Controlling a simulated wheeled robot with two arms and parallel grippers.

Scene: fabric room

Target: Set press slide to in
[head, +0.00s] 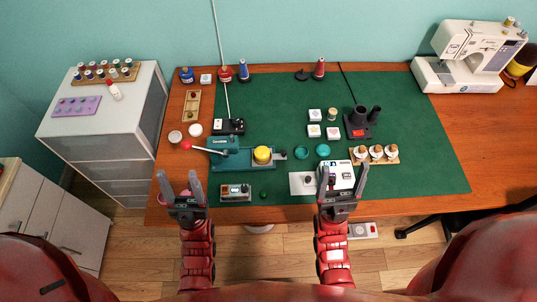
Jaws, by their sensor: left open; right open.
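A teal press (228,158) lies on the green mat, left of centre. Its lever with a red ball end (186,145) points left. A round yellow piece (263,154) sits on the right part of the press, and a small grey end piece (281,155) sticks out at the far right. I cannot tell exactly how far the slide is in or out. My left gripper (181,183) is open and empty near the front edge, left of and in front of the press. My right gripper (342,176) is open in front of a white box (341,167), right of the press.
A small device with a display (236,192) lies in front of the press, and a black device (229,126) behind it. A grey plate with a knob (302,188) lies near my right gripper. Teal rings (302,152) lie right of the press. The mat's right side (430,150) is clear.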

